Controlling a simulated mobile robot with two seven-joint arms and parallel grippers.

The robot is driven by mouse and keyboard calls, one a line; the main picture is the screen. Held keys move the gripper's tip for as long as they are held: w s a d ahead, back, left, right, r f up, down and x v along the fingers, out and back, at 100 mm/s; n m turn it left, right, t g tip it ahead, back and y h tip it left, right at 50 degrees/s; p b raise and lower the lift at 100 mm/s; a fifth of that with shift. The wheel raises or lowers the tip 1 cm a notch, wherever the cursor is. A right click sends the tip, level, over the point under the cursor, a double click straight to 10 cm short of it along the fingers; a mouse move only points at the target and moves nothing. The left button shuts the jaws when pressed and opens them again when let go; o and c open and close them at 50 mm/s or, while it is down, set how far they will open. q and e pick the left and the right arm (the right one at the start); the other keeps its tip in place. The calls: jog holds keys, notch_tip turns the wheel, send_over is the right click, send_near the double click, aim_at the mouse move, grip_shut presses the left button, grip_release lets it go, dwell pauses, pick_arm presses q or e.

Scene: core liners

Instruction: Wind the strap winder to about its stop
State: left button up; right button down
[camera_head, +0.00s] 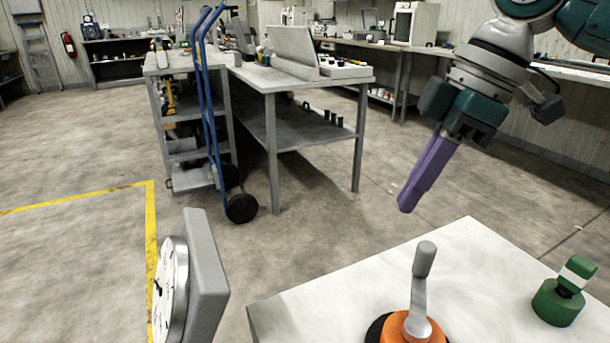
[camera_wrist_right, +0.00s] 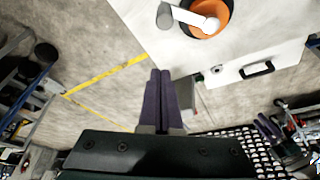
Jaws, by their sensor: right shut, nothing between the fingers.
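The strap winder shows as an orange hub (camera_head: 405,329) on a black base, with a grey crank (camera_head: 420,295) whose handle stands up. It sits at the front of a white-topped table (camera_head: 470,255). In the right wrist view the orange hub (camera_wrist_right: 213,14) and the crank arm (camera_wrist_right: 195,18) are at the top edge, partly cut off. My right gripper (camera_head: 405,207) has purple fingers, shut and empty, pointing down above and behind the winder, apart from it. Its fingers (camera_wrist_right: 160,75) also show closed in the wrist view. Purple finger-like shapes (camera_wrist_right: 268,128), perhaps my left gripper, are too small to judge.
A green knob-like object with a white band (camera_head: 562,295) stands right of the winder. A grey-backed dial (camera_head: 205,280) is at the left front. A blue hand truck (camera_head: 208,110) and a grey workbench (camera_head: 300,82) stand behind. Air around the crank looks clear.

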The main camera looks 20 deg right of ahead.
aim_at(422, 287)
notch_tip(422, 287, down, 8)
jog(key=d+b, duration=0.1)
jog(key=shift+s, duration=0.4)
